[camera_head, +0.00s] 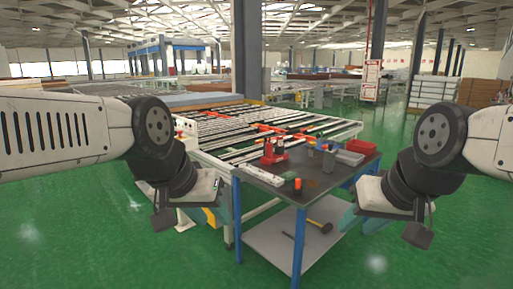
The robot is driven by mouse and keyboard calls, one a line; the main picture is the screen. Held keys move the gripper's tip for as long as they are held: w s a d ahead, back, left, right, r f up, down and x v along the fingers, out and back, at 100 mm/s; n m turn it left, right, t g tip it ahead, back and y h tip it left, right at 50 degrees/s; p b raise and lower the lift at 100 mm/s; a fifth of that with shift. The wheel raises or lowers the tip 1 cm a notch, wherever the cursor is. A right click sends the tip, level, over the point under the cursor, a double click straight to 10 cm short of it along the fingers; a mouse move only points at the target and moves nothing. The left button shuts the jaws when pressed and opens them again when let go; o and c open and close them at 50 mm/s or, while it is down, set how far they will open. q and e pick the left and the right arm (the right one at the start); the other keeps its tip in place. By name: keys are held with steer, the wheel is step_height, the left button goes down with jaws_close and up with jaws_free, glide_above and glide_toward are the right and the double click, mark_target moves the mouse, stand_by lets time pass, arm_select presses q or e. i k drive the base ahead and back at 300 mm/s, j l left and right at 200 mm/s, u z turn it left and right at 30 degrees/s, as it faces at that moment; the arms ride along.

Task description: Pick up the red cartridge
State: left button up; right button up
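A small red-orange cylinder (298,184) stands near the front edge of the dark tabletop (318,187); it looks like the red cartridge, though it is too small to be sure. A larger red item (273,153) stands further back on the same table. My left gripper (164,218) hangs in the air left of the table, apart from it. My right gripper (418,234) hangs in the air to the right of the table, also apart. Finger openings cannot be made out on either, and neither visibly holds anything.
A red bin (361,147) and a grey bin (348,158) stand at the table's back right. A white strip (265,175) lies along its left edge. A hammer (319,227) lies on the lower shelf (275,240). A roller conveyor (215,130) is behind. Green floor in front is clear.

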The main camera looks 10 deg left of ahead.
mark_target(280, 139)
steer(key=i+j, duration=0.25)
steer(key=i, duration=0.5)
steer(key=i+j+u, duration=0.15)
steer(key=i+j, duration=0.15)
steer(key=i, duration=0.45)
steer(key=i+j, duration=0.15)
steer(key=i, duration=0.65)
steer(key=i+j+u, duration=0.1)
steer(key=i, duration=0.65)
steer(key=j, duration=0.1)
